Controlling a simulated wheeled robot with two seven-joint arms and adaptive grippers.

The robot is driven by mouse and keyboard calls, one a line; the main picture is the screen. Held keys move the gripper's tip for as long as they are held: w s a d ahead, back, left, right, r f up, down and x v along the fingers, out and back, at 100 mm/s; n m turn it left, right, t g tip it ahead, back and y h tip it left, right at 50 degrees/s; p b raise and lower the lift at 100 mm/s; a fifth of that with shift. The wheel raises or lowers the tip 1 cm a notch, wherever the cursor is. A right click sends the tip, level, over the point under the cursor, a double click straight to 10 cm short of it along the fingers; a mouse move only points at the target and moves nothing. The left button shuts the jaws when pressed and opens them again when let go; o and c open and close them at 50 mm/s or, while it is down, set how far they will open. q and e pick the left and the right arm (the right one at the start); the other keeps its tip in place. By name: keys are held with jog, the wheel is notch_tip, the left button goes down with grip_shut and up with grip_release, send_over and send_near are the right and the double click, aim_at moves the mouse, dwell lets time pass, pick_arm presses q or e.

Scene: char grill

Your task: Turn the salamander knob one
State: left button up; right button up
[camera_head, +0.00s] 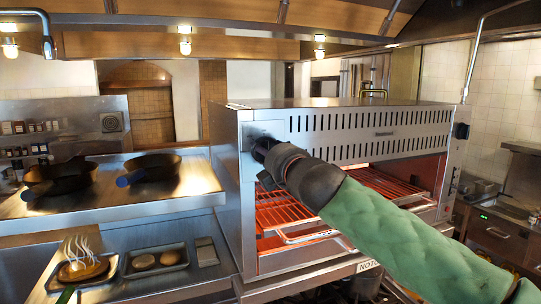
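The salamander (385,122) is a steel box with a slotted front, an open cavity glowing orange and wire racks (285,212). My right arm, in a green sleeve, comes in from the lower right. Its dark gripper (260,148) is at the upper left corner of the salamander's front, against or just before a plain square plate (264,129). The gripper covers whatever knob may be there, and its fingers are too hidden to tell open from shut. A black knob (461,131) shows at the salamander's right end. My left gripper is out of view.
Two dark pans (152,166) (60,178) stand on a steel shelf at the left. Below are a tray with buns (157,260) and a tray with a steaming burger (82,268). A hood with lamps (185,46) hangs above. Open space lies left of the salamander above the pans.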

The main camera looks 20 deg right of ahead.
jog(key=shift+a+f, duration=0.1)
jog(key=o, duration=1.2)
jog(key=shift+w, duration=0.1)
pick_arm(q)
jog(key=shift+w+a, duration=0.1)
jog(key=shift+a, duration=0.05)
pick_arm(e)
jog(key=shift+w+a, duration=0.1)
jog(key=shift+a, duration=0.05)
jog(key=s, duration=1.2)
jog(key=shift+a, duration=0.25)
